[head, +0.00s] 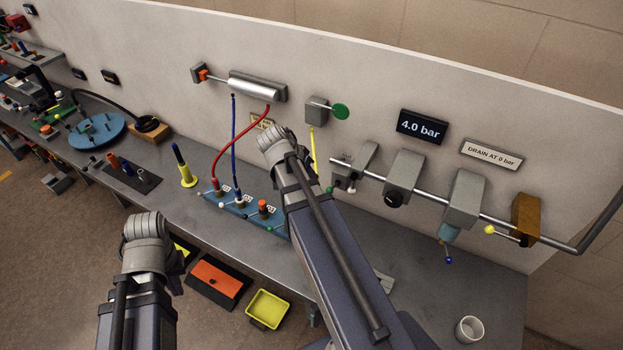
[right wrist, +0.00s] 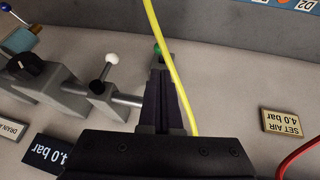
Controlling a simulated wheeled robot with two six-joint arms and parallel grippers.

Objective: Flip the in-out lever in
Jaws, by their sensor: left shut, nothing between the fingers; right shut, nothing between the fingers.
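No lever carries a readable in-out mark, so I cannot tell which one is meant. A white-knobbed lever (head: 352,189) stands on the grey pipe fitting at the left end of the wall pipe; it also shows in the right wrist view (right wrist: 111,59). Beside it is a green knob (right wrist: 157,48), just beyond my right fingertips. My right gripper (right wrist: 162,72) is shut and empty, with the yellow hose (right wrist: 172,70) passing close by its fingers. In the head view my right wrist hides its fingers. My left gripper (head: 148,225) is shut and empty over the bench's front edge.
The blue manifold (head: 240,205) with red and blue hoses lies left of my right arm. A blue-knobbed lever (head: 448,259) and a yellow-knobbed lever (head: 490,230) hang along the pipe. A gauge (head: 422,127) reads 4.0 bar. A white cup (head: 469,329) stands front right.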

